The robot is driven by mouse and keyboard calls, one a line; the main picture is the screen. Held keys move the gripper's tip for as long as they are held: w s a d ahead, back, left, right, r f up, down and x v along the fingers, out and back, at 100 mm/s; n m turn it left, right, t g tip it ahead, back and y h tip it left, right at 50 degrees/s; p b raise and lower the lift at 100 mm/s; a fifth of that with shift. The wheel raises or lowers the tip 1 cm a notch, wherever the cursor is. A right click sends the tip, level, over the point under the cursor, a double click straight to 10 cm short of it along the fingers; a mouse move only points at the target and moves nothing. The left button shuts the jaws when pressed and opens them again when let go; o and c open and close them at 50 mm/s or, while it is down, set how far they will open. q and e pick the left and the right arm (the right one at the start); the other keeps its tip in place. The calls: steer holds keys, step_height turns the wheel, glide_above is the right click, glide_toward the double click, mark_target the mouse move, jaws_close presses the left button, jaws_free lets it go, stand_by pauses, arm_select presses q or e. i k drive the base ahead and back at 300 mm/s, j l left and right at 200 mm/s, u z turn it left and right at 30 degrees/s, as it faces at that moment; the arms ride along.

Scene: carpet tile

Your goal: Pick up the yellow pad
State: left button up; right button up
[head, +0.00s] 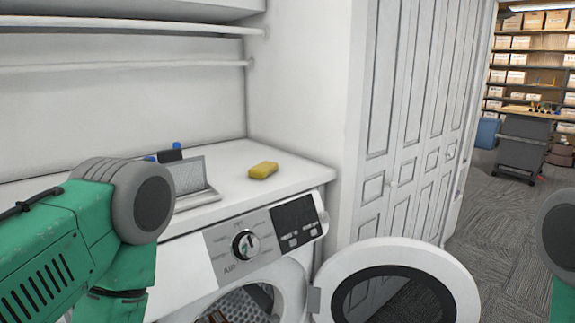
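The yellow pad (263,170) lies flat on the white counter (231,203) above the washing machine, right of a grey metal item. Nothing touches it. My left arm comes in from the left, green with a grey joint, and stands left of the pad and apart from it. Its gripper is not in view. Only a small part of my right arm shows at the right edge, and its gripper is out of view too.
The washer (225,252) has its round door (465,285) swung open to the right. A grey metal item (190,178) stands on the counter between my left arm and the pad. White folding doors (411,110) rise at the right. A rail (130,66) runs above the counter.

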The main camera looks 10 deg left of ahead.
mark_target(265, 169)
steer(key=i+l+u, duration=0.15)
steer(key=u, duration=0.25)
steer(key=i+l+u, duration=0.1)
steer(key=u, duration=0.25)
steer(key=i+l+u, duration=0.1)
steer(key=l+u, duration=0.3)
